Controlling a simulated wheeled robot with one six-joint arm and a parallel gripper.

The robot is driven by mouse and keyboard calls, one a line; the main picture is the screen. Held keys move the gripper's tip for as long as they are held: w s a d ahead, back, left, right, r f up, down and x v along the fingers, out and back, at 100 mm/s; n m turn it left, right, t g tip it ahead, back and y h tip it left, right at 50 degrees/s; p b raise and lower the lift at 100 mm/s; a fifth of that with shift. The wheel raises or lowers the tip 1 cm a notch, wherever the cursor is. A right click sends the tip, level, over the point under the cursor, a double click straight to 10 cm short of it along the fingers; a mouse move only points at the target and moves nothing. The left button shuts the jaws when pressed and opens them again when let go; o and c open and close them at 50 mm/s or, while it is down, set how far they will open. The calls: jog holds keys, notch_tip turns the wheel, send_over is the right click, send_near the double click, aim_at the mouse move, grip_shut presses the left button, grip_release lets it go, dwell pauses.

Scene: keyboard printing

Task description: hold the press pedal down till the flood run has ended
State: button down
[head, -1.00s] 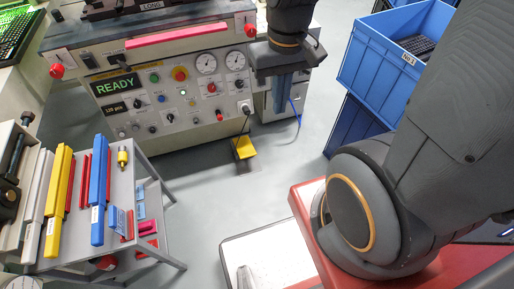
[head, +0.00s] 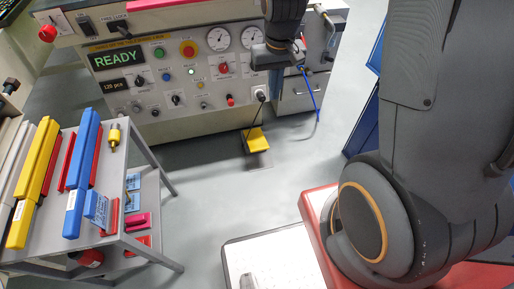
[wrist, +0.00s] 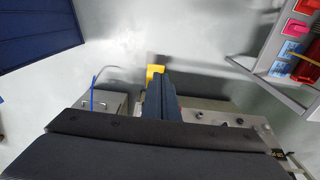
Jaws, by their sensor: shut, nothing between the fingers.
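The yellow press pedal (head: 257,140) sits on the floor in front of the press, with a dark cable running up to the panel. It also shows in the wrist view (wrist: 154,70), partly covered by the fingers. My gripper (head: 276,90) is shut and empty, its fingers pointing down in front of the right end of the press panel. In the head view it is well above the pedal and apart from it. In the wrist view my fingertips (wrist: 160,76) line up with the pedal. The press display (head: 117,60) reads READY.
A grey cart (head: 150,215) with yellow, blue and red bars stands at the left. A white-topped stand (head: 290,255) and a red-edged surface (head: 312,205) are near the front. The floor (head: 205,185) before the pedal is clear. A blue crate (head: 362,125) is at the right.

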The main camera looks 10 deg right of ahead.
jog(key=w+f+b, duration=0.5)
jog(key=f, duration=0.6)
jog(key=w+f+b, duration=0.5)
jog(key=w+f, duration=0.1)
jog(key=f, duration=0.6)
jog(key=w+f+t+b, duration=0.1)
jog(key=w+f+b, duration=0.5)
jog(key=f, duration=0.5)
jog(key=shift+w+a+f, duration=0.15)
jog(key=shift+w+f, duration=0.05)
jog(key=shift+f, duration=0.2)
jog(key=b, duration=0.5)
send_over(258, 146)
notch_tip(258, 146, down, 12)
jog(key=shift+a+f, duration=0.1)
jog(key=shift+s+f, duration=0.35)
jog(key=shift+f, duration=0.4)
